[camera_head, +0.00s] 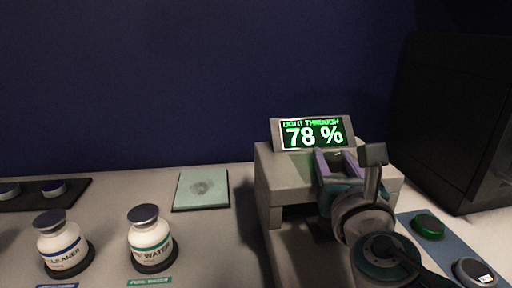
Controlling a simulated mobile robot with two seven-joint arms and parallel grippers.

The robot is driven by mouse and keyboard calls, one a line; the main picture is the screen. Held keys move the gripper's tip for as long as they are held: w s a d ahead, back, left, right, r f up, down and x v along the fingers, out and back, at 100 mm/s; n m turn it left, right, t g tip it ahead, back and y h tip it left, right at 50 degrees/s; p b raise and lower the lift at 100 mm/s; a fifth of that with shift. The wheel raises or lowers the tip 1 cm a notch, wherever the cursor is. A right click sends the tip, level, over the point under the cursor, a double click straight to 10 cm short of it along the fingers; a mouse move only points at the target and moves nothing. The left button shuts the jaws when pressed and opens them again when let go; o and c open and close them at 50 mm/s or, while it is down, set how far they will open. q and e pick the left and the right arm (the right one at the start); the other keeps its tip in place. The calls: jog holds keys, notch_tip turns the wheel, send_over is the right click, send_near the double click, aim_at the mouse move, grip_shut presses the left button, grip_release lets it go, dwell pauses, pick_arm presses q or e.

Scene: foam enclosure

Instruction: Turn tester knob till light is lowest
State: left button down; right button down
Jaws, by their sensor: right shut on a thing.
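The tester (268,180) is a grey box with a tilted screen (313,134) on top that reads 78 % in green, under a line that looks like "LIGHT THROUGH". My right gripper (335,160) is at the top of the tester, just below the screen, with its purple-edged fingers pointing away from me. It is shut on what seems to be the tester knob, which the fingers mostly hide. My right arm covers the tester's front right part. My left gripper is out of view.
A pale green square pad (201,189) with a grey smudge lies left of the tester. Two capped bottles, cleaner (62,243) and water (150,240), stand front left. Right are a green button (428,226), a grey round piece (474,272) and a large black box (450,120).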

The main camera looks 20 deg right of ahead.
jog(key=shift+m+h, duration=0.3)
jog(key=shift+h, duration=0.1)
jog(key=shift+c, duration=2)
grip_release()
jog(key=v, duration=1)
jog(key=shift+r, duration=0.15)
jog(key=shift+g, duration=0.3)
